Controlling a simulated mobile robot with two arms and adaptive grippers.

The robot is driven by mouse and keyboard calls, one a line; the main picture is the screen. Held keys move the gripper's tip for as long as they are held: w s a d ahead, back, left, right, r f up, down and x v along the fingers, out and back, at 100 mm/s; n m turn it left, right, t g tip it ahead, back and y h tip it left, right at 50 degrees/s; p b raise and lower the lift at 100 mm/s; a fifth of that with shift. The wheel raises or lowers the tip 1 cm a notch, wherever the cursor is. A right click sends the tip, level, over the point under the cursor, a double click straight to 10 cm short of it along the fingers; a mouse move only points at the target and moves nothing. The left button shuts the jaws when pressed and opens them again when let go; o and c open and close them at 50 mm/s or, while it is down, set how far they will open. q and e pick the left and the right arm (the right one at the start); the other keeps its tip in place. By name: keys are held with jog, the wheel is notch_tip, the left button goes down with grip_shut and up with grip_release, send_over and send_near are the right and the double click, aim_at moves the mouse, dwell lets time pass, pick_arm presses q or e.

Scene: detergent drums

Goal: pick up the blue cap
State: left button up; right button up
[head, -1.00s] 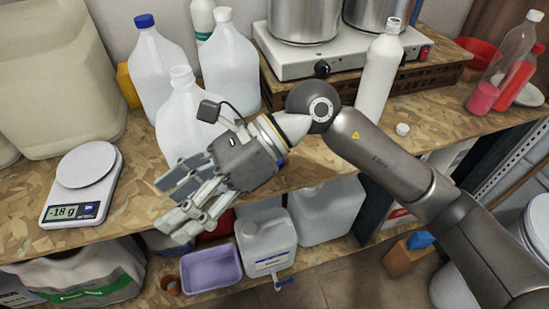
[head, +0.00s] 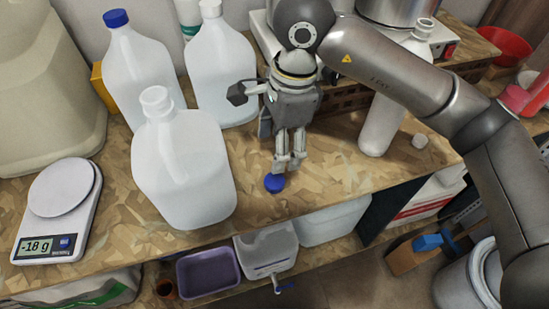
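A small loose blue cap (head: 274,183) lies on the wood-chip board worktop (head: 330,190), near its front edge and to the right of an open white jug (head: 185,170). My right gripper (head: 288,165) points down, with its fingertips just behind and slightly right of the cap. The cap is in plain view and not between the fingers. The fingers are seen partly edge-on, so I cannot tell how far apart they are. My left gripper is not in view.
A jug with a fitted blue cap (head: 116,18) and another white jug (head: 220,75) stand behind. A scale (head: 60,205) is at left. Lower-shelf containers sit below the front edge.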

aim_at(274, 180)
jog(key=shift+w+f+p, duration=0.1)
jog(key=shift+f+p, duration=0.25)
jog(key=shift+f, duration=0.6)
jog(key=f, duration=0.2)
jog(key=s+f+p, duration=0.1)
jog(key=shift+a+f, duration=0.2)
jog(key=shift+a, duration=0.05)
jog(key=shift+w+f, duration=0.1)
jog(key=shift+f, duration=0.25)
notch_tip(274, 180, down, 4)
jog(key=shift+a+f+p, duration=0.1)
jog(key=shift+p, duration=1.05)
jog(key=shift+f, duration=0.15)
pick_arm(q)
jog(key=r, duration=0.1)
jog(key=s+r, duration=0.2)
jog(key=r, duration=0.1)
pick_arm(e)
jog(key=c, duration=0.8)
